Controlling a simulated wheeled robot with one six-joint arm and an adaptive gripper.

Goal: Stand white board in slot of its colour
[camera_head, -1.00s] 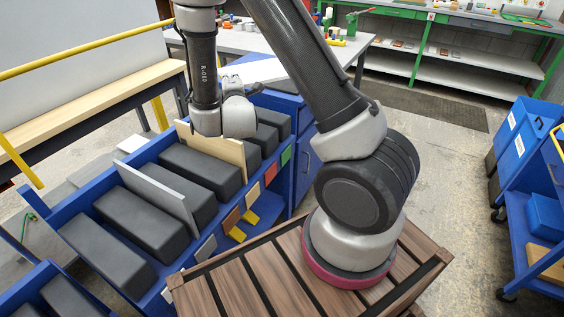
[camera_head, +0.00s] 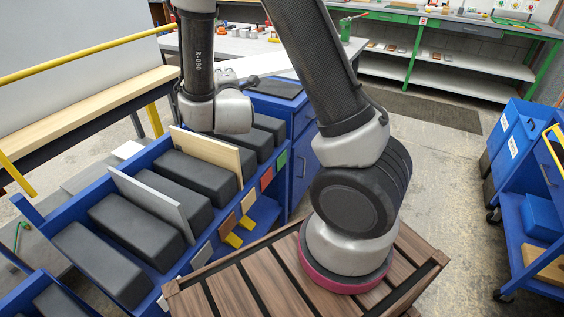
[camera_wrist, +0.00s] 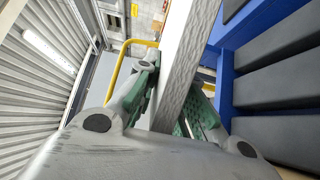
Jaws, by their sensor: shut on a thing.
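The white board (camera_head: 268,66) shows partly in the head view, behind my arm and above the far end of the blue rack. In the wrist view the pale board (camera_wrist: 182,75) stands between the green-padded fingers of my gripper (camera_wrist: 172,108), which is shut on it. In the head view my gripper (camera_head: 226,76) is mostly hidden behind my wrist. The blue rack (camera_head: 190,262) has black blocks with slots between them and coloured labels on its front. A whitish label (camera_head: 162,303) is at the near end.
A grey board (camera_head: 150,203) and a beige board (camera_head: 207,153) stand in the rack. Red (camera_head: 267,178) and green (camera_head: 282,160) labels are further along. A workbench (camera_head: 352,46) with small items stands behind. A blue cart (camera_head: 540,215) is at the right.

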